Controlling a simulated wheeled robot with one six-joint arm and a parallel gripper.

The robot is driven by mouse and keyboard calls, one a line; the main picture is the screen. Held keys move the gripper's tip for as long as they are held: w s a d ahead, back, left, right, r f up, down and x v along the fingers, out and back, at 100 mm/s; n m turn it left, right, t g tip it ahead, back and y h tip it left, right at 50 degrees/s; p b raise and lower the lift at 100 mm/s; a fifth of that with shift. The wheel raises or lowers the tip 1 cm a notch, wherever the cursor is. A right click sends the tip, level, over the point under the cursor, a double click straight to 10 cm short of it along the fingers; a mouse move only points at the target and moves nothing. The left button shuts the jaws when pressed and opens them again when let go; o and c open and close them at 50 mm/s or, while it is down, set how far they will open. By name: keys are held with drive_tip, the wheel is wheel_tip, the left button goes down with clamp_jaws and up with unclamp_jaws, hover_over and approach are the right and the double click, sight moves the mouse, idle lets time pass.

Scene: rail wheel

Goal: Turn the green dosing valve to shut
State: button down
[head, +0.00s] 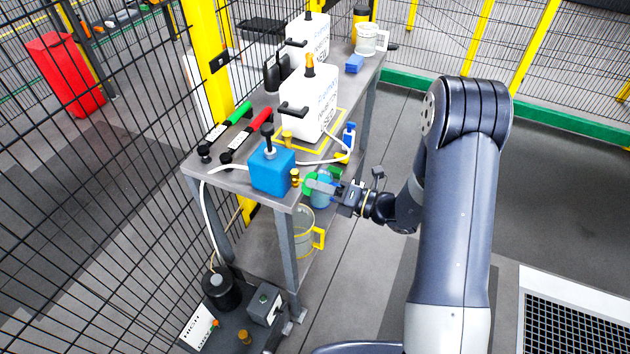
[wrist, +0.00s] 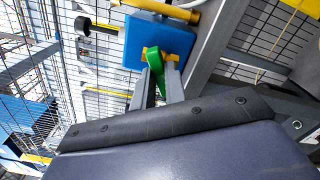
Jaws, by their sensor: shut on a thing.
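The green dosing valve handle (wrist: 153,62) shows in the wrist view between my gripper's two grey fingers, in front of a blue box with a yellow-brass fitting. My gripper (wrist: 158,77) is shut on this handle. In the head view my gripper (head: 322,187) reaches in from the right to the table's front corner, beside the blue box (head: 268,172). Only part of the green handle (head: 309,182) shows there; the fingers cover the rest. The handle's exact angle is hard to tell.
The grey table (head: 230,147) carries a green-handled lever (head: 236,114), a red-handled lever (head: 253,124) and white containers (head: 310,100). A white hose hangs at its left. A yellow-handled jug (head: 304,240) stands below.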

drive_tip(key=shift+m+p, duration=0.8)
drive_tip(key=shift+m, duration=0.2)
drive_tip(key=m+p, duration=0.3)
drive_tip(key=m, duration=0.1)
drive_tip(key=shift+r+p, duration=0.1)
drive_tip(key=shift+p, duration=0.2)
drive_tip(key=c, duration=1.3)
unclamp_jaws()
